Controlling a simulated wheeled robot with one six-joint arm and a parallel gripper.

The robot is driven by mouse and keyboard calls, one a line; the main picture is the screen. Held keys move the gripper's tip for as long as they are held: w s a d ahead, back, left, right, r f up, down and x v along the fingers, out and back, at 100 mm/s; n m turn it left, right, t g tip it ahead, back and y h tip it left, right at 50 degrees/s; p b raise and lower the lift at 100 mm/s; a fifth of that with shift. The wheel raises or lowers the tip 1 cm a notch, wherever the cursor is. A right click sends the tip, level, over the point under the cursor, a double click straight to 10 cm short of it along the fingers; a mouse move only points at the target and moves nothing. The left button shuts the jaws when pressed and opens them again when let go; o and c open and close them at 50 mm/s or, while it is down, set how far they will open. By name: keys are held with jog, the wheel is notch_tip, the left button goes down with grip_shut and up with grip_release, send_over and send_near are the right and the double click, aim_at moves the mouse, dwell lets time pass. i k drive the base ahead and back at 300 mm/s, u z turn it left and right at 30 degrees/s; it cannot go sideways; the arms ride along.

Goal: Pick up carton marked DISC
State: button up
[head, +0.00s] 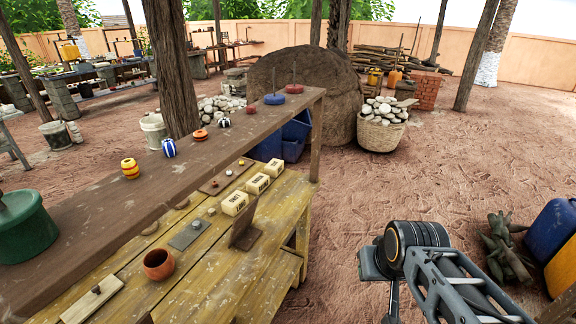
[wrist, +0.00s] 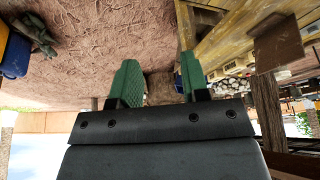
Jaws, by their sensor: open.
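Three small cream cartons stand in a row on the lower wooden bench in the head view: a near one (head: 235,203), a middle one (head: 258,183) and a far one (head: 273,167). Each has dark lettering, too small to read surely, so I cannot tell which is marked DISC. My gripper (wrist: 157,80) shows two green fingers in the wrist view, apart and with nothing held between them. My arm is at the lower right of the head view, over open ground right of the bench and apart from the cartons. Its fingertips are not clear there.
A brown upright plate (head: 244,226) stands just in front of the near carton. A clay pot (head: 159,264) sits nearer on the bench (head: 215,277). A raised shelf (head: 100,203) with painted pots runs along the left.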

aim_at(275, 167)
jog(key=z, duration=0.4)
jog(key=i, duration=4)
jog(key=u, duration=4.15)
